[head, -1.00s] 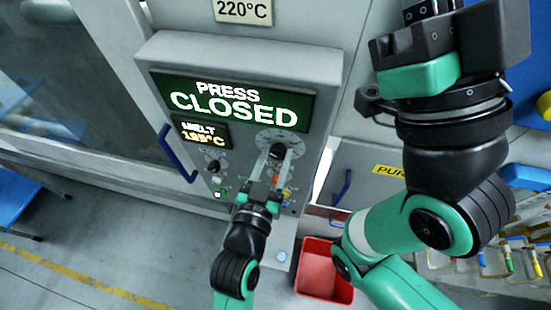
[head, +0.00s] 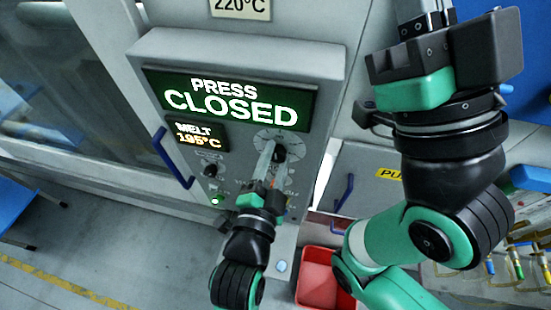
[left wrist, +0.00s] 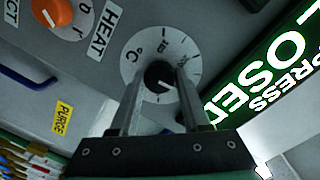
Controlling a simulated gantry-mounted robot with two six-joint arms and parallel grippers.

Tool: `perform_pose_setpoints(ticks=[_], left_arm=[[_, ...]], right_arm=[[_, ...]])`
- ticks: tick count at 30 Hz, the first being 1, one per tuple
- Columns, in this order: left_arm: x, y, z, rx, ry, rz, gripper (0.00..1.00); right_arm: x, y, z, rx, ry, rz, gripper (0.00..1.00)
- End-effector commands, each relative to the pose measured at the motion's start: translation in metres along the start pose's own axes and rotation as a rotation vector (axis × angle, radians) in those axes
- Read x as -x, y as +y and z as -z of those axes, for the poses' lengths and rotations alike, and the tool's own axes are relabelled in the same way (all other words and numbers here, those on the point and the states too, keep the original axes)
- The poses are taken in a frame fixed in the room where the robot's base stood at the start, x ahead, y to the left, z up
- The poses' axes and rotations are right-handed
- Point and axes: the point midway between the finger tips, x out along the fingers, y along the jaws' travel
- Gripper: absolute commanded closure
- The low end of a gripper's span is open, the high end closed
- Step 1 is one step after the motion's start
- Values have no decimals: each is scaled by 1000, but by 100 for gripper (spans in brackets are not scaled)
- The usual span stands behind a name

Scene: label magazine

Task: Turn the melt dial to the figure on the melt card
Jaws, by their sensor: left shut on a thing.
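The melt card (head: 240,8) above the panel reads 220°C; its top is cut off in the head view. The melt display (head: 199,135) reads 195°C in orange. The melt dial is a black knob (head: 279,153) on a pale round scale (head: 262,138) below the green sign. My left gripper (head: 272,155) is shut on the knob. In the left wrist view, its two fingers (left wrist: 158,82) stand either side of the black knob (left wrist: 160,75), partly covering the scale (left wrist: 133,62). My right gripper (head: 445,50) is raised at the upper right; its fingertips cannot be made out.
The green sign (head: 232,98) reads PRESS CLOSED. A smaller black knob (head: 210,171) and a lit green button (head: 217,200) sit left of the dial. An orange knob (left wrist: 52,12) shows near HEAT. A red bin (head: 318,282) stands below.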

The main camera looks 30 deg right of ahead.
Motion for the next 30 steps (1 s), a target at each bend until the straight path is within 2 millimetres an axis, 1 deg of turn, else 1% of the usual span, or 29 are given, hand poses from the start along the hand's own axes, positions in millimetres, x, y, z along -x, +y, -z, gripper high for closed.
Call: perform_pose_setpoints(ticks=[4,10,25,26,30], left_arm=[[0,1,0,-75,-3,1,100],[0,1,0,-137,-7,2,100],[0,1,0,-155,-9,2,100],[0,1,0,-155,-9,2,50],[0,1,0,-155,-9,2,25]], right_arm=[[1,0,-1,0,0,0,100],[2,0,-2,0,0,0,100],[2,0,-2,0,0,0,100],[2,0,-2,0,0,0,100],[2,0,-2,0,0,0,100]])
